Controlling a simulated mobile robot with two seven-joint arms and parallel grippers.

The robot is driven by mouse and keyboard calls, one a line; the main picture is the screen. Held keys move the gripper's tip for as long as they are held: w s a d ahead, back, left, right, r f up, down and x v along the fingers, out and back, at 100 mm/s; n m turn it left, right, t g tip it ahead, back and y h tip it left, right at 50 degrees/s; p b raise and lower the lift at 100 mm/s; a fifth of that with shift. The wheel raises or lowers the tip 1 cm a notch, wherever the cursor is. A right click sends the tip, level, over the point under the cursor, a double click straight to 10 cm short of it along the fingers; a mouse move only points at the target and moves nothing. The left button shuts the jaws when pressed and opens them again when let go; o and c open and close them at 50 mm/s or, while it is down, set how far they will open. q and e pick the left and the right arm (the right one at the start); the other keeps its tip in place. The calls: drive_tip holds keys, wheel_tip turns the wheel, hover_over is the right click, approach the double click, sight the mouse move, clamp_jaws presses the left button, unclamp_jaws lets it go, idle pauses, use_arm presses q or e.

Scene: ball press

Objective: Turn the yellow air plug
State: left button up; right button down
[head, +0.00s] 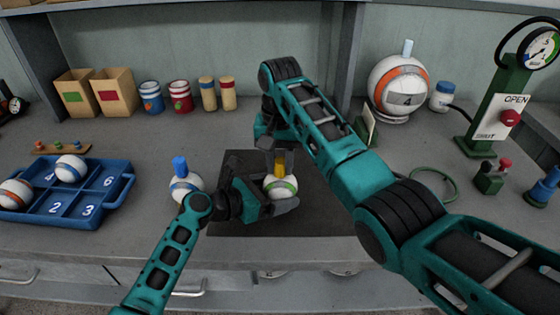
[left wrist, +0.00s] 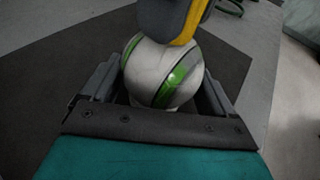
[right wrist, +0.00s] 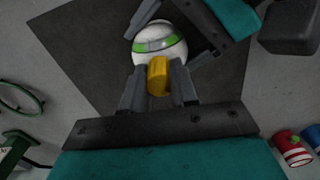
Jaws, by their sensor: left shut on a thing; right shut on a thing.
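A white ball with a green stripe (head: 280,187) sits over the dark mat, with the yellow air plug (head: 280,164) standing up from its top. My left gripper (head: 272,200) is shut on the ball, its fingers on either side of it in the left wrist view (left wrist: 160,85). My right gripper (right wrist: 158,85) comes from above and is shut on the yellow plug (right wrist: 158,76), one finger on each side. In the head view, the right gripper's fingers partly cover the plug. The far side of the ball is hidden.
A ball with a blue plug (head: 181,181) stands just left of the mat (head: 230,160). A blue numbered tray (head: 75,208) holds balls at the left. A large ball marked 4 (head: 400,85) and a green press stand (head: 485,120) are at the right. Cans and boxes line the back.

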sight(281, 159)
use_arm(q)
drive_tip(key=shift+s+f, duration=0.15)
drive_tip(key=shift+f, duration=0.25)
use_arm(e)
drive_tip(key=shift+a+r, duration=0.1)
drive_tip(key=shift+r, duration=0.15)
drive_tip(key=c, duration=1.2)
unclamp_jaws()
drive_tip(key=shift+c, duration=0.2)
use_arm(q)
drive_tip(key=shift+r, duration=0.2)
use_arm(e)
drive_tip(key=o, duration=0.4)
drive_tip(key=shift+f, duration=0.2)
use_arm(q)
drive_tip(key=shift+r, duration=0.1)
use_arm(e)
drive_tip(key=shift+r, duration=0.1)
drive_tip(key=r, duration=0.9)
drive_tip(key=shift+w+d+r, duration=0.1)
drive_tip(key=shift+d+r, duration=0.1)
drive_tip(key=shift+r, duration=0.05)
drive_tip(key=shift+a+r, duration=0.1)
drive_tip(key=shift+r, duration=1.1)
use_arm(q)
drive_tip(key=o, duration=0.6)
